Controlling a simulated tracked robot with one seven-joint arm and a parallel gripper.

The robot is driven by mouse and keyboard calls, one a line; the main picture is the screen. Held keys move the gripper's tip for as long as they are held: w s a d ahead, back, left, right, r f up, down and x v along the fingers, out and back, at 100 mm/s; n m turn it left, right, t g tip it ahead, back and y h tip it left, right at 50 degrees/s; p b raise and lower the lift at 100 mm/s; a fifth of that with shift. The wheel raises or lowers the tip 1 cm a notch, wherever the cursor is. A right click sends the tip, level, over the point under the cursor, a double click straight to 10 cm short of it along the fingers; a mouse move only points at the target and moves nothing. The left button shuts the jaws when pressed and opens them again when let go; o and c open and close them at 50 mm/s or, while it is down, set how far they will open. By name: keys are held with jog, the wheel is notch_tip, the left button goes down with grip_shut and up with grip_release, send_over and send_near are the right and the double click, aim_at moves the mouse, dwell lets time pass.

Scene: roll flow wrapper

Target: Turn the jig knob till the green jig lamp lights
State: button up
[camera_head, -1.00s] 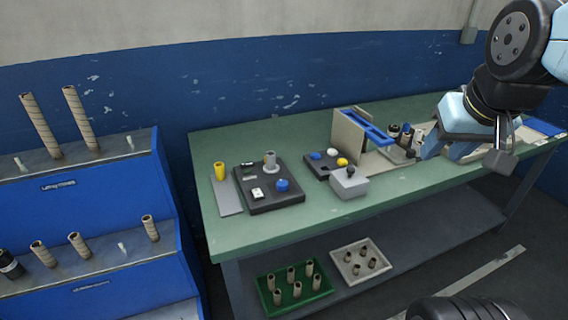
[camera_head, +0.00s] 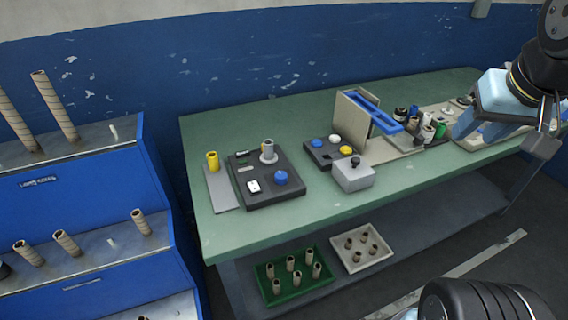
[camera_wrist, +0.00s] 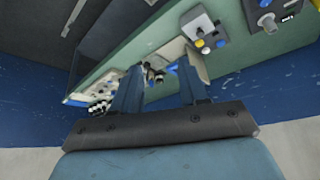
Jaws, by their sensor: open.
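A dark jig plate (camera_head: 275,196) lies on the green bench, with a blue knob (camera_head: 281,177) at its front right. A grey post, a white block and a small green patch are also on it; I cannot tell whether any lamp is lit. The plate shows at the top right of the wrist view (camera_wrist: 290,13). My gripper (camera_head: 507,128) is at the right of the head view, above the bench's right part, far from the knob. In the wrist view its two fingers (camera_wrist: 160,72) are apart with nothing held between them.
A grey box (camera_head: 353,177) with a dark knob stands beside a panel (camera_head: 318,152) with white, blue and yellow buttons. A beige upright plate (camera_head: 350,120) with a blue frame stands behind. Bottles crowd the bench near my gripper. A blue rack (camera_head: 85,205) is left.

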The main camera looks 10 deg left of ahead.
jog(key=o, duration=0.3)
jog(key=shift+w+a+n, duration=0.2)
jog(key=shift+w+n, duration=0.1)
jog(key=shift+n, duration=0.1)
jog(key=shift+o, duration=0.4)
jog(key=w+a+f+n+g+h, duration=0.1)
jog(key=w+a+f+n, duration=0.1)
jog(key=w+a+n, duration=0.2)
jog(key=w+n, duration=0.2)
jog(key=n, duration=0.1)
jog(key=shift+a, duration=0.15)
jog(key=n, duration=2.6)
send_over(281, 175)
jog(key=s+a, duration=0.1)
jog(key=s, duration=0.4)
notch_tip(281, 175, down, 17)
jog(key=shift+m, duration=0.3)
jog(key=x, duration=1.2)
jog(key=shift+s+f, duration=0.1)
jog(key=shift+f, duration=0.35)
